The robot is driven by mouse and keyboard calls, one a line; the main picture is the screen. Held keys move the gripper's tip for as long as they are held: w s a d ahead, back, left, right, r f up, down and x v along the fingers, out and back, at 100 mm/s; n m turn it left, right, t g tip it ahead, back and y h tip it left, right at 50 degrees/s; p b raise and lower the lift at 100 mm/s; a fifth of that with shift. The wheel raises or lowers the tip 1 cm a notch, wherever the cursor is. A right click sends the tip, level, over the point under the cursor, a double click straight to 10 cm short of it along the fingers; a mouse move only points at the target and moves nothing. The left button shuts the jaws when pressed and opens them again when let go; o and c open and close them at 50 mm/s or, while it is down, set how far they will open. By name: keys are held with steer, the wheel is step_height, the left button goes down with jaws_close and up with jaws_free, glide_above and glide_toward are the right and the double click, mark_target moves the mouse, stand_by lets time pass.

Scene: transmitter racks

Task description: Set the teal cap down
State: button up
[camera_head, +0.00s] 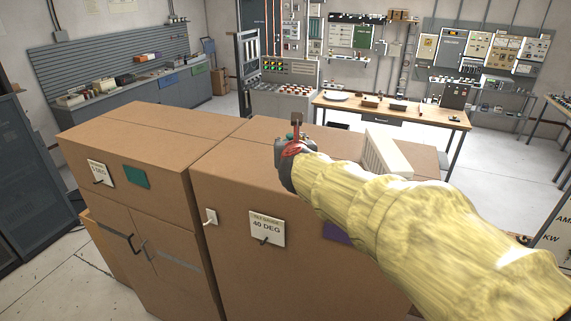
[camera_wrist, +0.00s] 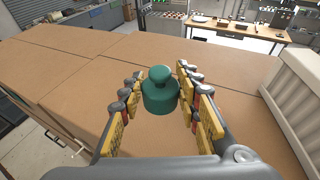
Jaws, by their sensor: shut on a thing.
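The teal cap (camera_wrist: 160,92) is a short round piece with a knob on top, in the middle of the wrist view. My gripper (camera_wrist: 160,98) has its yellow-padded fingers on both sides of it and is shut on it. The cap appears upright, over the brown top of the boxes (camera_wrist: 85,85). I cannot tell whether it touches that top. In the head view my gripper (camera_head: 296,138) is over the right-hand brown box, and only a sliver of the cap (camera_head: 290,136) shows there.
A cream ribbed block (camera_head: 388,155) stands on the right-hand box, right of my gripper; it also shows in the wrist view (camera_wrist: 300,90). The left box top (camera_head: 150,125) is clear. A wooden table (camera_head: 390,110) with small items stands beyond.

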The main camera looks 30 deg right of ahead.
steer(key=w+f, duration=0.4)
steer(key=w+d+f+b, duration=0.1)
steer(key=w+f, duration=0.1)
steer(key=w, duration=0.1)
steer(key=shift+w+d+f, duration=0.1)
steer(key=shift+f, duration=0.3)
steer(key=shift+w+f+b, duration=0.15)
steer(key=shift+f+b, duration=0.15)
steer(key=shift+f, duration=1.4)
steer(key=shift+f, duration=0.1)
steer(key=o, duration=0.9)
